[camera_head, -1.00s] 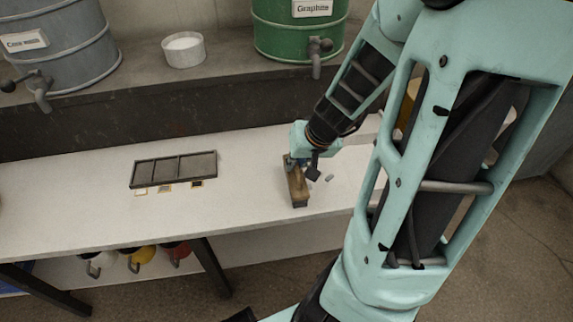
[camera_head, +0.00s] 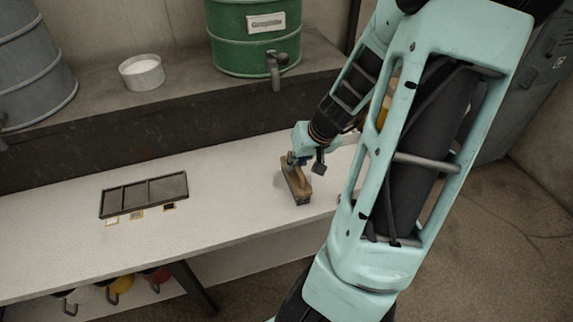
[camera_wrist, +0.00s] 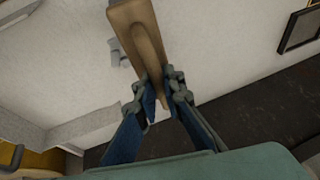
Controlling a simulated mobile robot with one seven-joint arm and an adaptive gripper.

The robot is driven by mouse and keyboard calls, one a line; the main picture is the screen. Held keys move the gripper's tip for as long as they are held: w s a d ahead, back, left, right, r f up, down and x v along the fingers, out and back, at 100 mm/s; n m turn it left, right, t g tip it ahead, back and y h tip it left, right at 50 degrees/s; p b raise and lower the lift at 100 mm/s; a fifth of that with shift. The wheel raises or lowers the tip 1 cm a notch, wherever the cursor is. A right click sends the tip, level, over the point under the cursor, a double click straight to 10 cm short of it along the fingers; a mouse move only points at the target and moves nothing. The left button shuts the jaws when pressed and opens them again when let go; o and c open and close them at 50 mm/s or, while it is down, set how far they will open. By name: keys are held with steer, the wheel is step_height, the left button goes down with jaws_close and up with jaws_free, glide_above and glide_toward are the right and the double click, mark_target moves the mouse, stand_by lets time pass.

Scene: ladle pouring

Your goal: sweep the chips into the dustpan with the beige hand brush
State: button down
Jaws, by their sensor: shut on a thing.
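My gripper (camera_head: 297,160) is shut on the beige hand brush (camera_head: 295,182), low over the white bench. In the wrist view my gripper (camera_wrist: 166,92) holds the brush (camera_wrist: 140,35) by its near end, and the brush extends away toward the top edge. Small grey chips (camera_wrist: 118,53) lie on the bench just left of the brush in the wrist view. I cannot make out the chips in the head view, where the brush and gripper may cover them. I cannot identify a dustpan. Whether the bristles touch the bench is unclear.
A dark sectioned tray (camera_head: 145,194) with small labels lies on the bench (camera_head: 235,208) at left. Behind are a green drum (camera_head: 255,35), a grey drum (camera_head: 30,60) and a white tub (camera_head: 141,72) on a ledge. Bench between tray and brush is clear.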

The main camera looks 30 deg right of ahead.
steer(key=d, duration=0.3)
steer(key=shift+s+d+r+p, duration=0.1)
steer(key=shift+s+r+p, duration=0.05)
steer(key=shift+p, duration=0.2)
steer(key=shift+s+d+r+p, duration=0.55)
steer(key=shift+s+d+r, duration=0.5)
steer(key=shift+d, duration=4)
steer(key=shift+s+a+r+p, duration=0.15)
steer(key=shift+r+p, duration=0.7)
steer(key=shift+r, duration=0.5)
steer(key=shift+w+a+r+p, duration=0.1)
steer(key=shift+r+p, duration=0.75)
steer(key=shift+r, duration=0.5)
